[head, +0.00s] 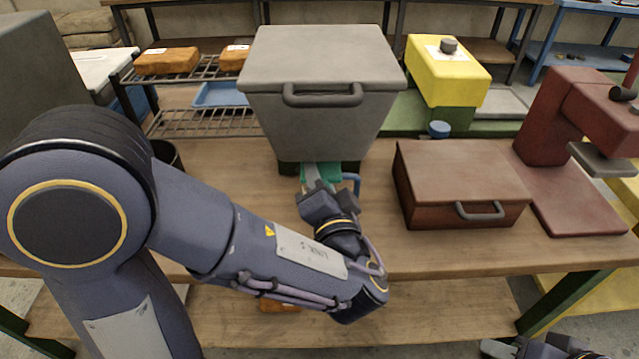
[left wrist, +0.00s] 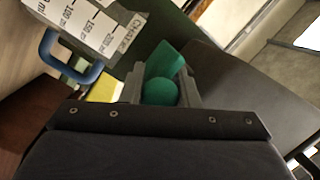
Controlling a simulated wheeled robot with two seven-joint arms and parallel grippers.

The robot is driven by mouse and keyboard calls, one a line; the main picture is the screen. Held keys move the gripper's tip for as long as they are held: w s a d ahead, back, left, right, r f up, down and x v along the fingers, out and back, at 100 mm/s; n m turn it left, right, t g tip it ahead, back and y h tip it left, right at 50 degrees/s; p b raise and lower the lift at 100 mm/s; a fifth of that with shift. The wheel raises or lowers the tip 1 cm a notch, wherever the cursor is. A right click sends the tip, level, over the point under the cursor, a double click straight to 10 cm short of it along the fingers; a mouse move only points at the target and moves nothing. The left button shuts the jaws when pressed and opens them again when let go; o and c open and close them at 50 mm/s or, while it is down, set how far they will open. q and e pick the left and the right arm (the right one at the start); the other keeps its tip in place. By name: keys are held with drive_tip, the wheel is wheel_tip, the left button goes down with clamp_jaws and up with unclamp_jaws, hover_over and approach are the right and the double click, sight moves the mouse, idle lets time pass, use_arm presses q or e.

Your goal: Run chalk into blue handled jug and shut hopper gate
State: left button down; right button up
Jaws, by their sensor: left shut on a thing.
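The grey hopper (head: 318,110) stands on the bench, lidded, with a bar handle at its front. A green gate piece (head: 322,171) sticks out low at its front. In the left wrist view the gate piece (left wrist: 164,58) has a flat plate and a round knob (left wrist: 160,92). My left gripper (head: 316,190) is shut on the knob. The chalk level and gate opening are hidden. My right gripper (head: 498,347) is partly visible at the bottom right.
A brown case (head: 460,175) and a dark red press (head: 560,150) stand to the right. A yellow machine (head: 446,75) is behind them. A wire rack (head: 190,122) with orange packs is behind left. Bare bench top lies in front of the hopper and case.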

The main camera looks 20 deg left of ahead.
use_arm(q)
drive_tip(key=c, duration=1.1)
unclamp_jaws()
drive_tip(key=b+v, duration=0.1)
drive_tip(key=v, duration=0.6)
drive_tip(key=shift+s+d, duration=0.15)
drive_tip(key=shift+s, duration=0.25)
